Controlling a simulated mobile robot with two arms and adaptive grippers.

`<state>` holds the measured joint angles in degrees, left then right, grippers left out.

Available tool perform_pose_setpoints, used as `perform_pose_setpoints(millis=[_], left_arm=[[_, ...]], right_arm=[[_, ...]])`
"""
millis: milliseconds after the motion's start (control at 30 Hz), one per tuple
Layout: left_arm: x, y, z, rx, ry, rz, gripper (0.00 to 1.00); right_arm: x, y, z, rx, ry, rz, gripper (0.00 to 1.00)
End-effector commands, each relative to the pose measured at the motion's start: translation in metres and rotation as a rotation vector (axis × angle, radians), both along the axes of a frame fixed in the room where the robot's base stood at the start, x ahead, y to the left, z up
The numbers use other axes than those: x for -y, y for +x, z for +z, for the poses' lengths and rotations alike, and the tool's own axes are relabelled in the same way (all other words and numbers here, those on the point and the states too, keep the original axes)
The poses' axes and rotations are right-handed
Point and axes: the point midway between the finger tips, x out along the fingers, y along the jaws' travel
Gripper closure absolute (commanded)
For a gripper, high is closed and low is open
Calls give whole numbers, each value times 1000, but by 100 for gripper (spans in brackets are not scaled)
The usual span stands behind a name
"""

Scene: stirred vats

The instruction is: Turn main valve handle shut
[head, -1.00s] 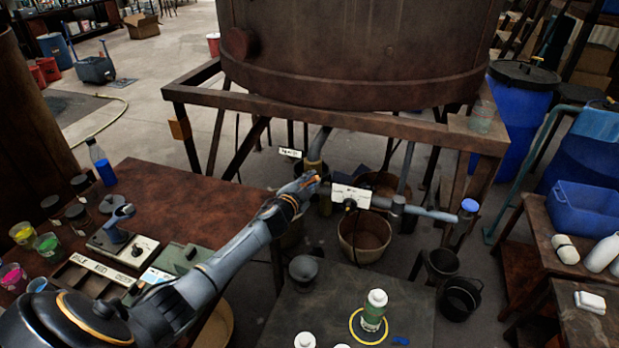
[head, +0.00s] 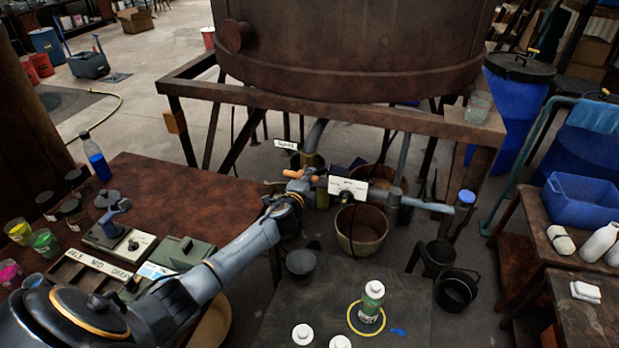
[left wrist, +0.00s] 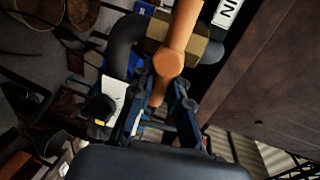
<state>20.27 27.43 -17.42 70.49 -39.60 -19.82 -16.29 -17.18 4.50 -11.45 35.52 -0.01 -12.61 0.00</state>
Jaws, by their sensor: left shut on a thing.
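The orange main valve handle (head: 302,175) sits on the pipe below the big vat, left of a white label plate (head: 347,189). In the left wrist view the handle (left wrist: 180,40) runs down from the top edge, past a brass-coloured valve body (left wrist: 200,45), to between my fingers. My left gripper (head: 297,187) is shut on the handle; its dark blue fingers (left wrist: 163,92) lie on both sides of the handle's lower part. The gripper hides part of the handle in the head view. My right gripper is in neither view.
The rusty vat (head: 350,50) stands on a brown frame (head: 330,115) above the pipe. A bucket (head: 361,232) stands below the pipe. A dark table (head: 290,320) with bottles is in front; a reddish-brown table (head: 160,185) is at left.

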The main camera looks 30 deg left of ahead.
Motion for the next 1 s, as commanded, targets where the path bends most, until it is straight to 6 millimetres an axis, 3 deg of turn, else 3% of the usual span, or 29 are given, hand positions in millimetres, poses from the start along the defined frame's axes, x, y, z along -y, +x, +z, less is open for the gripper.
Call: perform_pose_setpoints(millis=[500,533,633,1000], left_arm=[[1,-1,-4,-10,19,-1,100],[1,-1,-4,-10,19,-1,82],[1,-1,-3,-10,18,-1,61],[1,-2,-1,-5,18,-1,60]], right_arm=[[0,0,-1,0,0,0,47],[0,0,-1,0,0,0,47],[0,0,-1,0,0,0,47],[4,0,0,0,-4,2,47]])
